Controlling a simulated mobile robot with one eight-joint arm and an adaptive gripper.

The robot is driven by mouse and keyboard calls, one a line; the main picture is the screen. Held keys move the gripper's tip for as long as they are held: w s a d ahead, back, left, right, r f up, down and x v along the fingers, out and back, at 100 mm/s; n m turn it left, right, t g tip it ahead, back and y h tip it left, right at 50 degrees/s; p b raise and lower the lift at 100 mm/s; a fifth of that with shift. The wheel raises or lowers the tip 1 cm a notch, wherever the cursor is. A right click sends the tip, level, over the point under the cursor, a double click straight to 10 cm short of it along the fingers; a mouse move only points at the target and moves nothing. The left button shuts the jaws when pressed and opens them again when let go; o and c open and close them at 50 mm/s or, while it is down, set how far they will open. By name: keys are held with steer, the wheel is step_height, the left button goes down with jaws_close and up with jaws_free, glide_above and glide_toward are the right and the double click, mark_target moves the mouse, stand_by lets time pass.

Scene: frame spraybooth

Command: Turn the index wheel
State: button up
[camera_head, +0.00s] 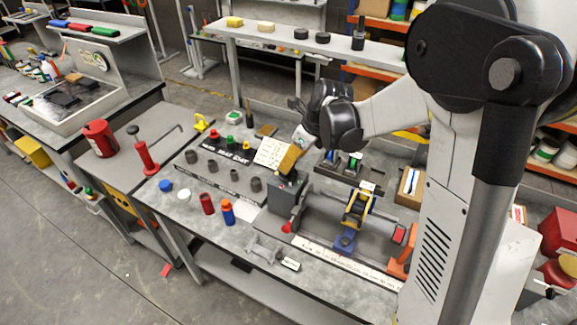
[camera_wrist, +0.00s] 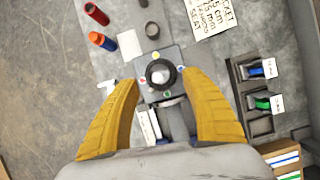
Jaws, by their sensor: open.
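The index wheel is most likely the dark round knob (camera_wrist: 158,75) with a grey centre. It sits on a square grey plate (camera_wrist: 172,55) with small coloured marks, including yellow and blue. In the head view this plate tops a grey box (camera_head: 283,199), and the knob is hard to make out there. My gripper (camera_wrist: 160,80) is open, with one yellow finger on each side of the knob in the wrist view. In the head view my gripper (camera_head: 290,158) is tilted just above the box. I cannot tell whether the fingers touch the knob.
A red bottle (camera_head: 207,203) and a blue bottle with an orange top (camera_head: 227,212) stand left of the box. A lettered card (camera_head: 270,152) lies behind it. A grey horizontal cylinder (camera_head: 345,215) extends right. Grey cups (camera_head: 212,166) stand left.

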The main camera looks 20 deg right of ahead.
steer(key=shift+x, duration=1.7)
steer(key=shift+r, duration=0.1)
steer(key=shift+c, duration=0.5)
jaws_close()
